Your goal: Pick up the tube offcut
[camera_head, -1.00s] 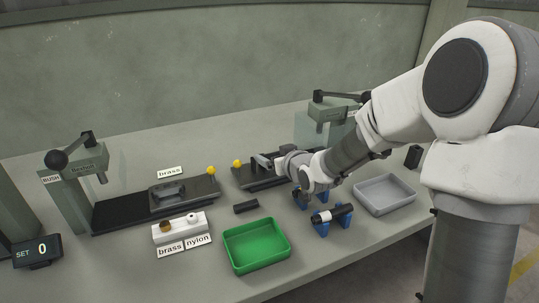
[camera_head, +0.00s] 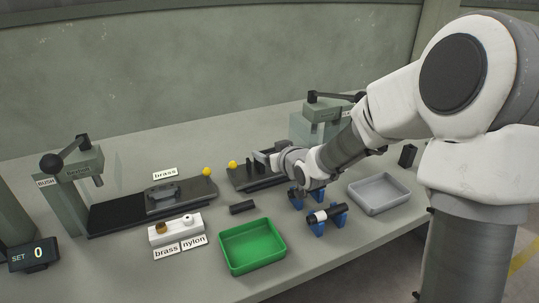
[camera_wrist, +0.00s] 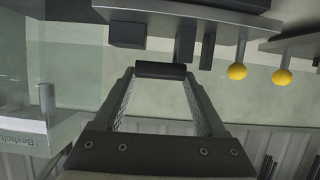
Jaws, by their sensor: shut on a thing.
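My gripper (camera_head: 263,158) is level above the dark fixture plate at the back middle, beside its upright posts. In the wrist view, the gripper (camera_wrist: 160,72) is shut on a short dark tube piece, which looks like the tube offcut (camera_wrist: 160,70). The piece lies crosswise between the two fingertips. In the head view it is too small and too dark against the fixture to make out clearly.
The fixture plate (camera_wrist: 190,16) with dark posts is close by in the wrist view. A black-and-white tube (camera_head: 326,215) rests on blue supports. A green tray (camera_head: 253,263), grey tray (camera_head: 378,208), dark block (camera_head: 241,208) and left press (camera_head: 78,170) share the bench.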

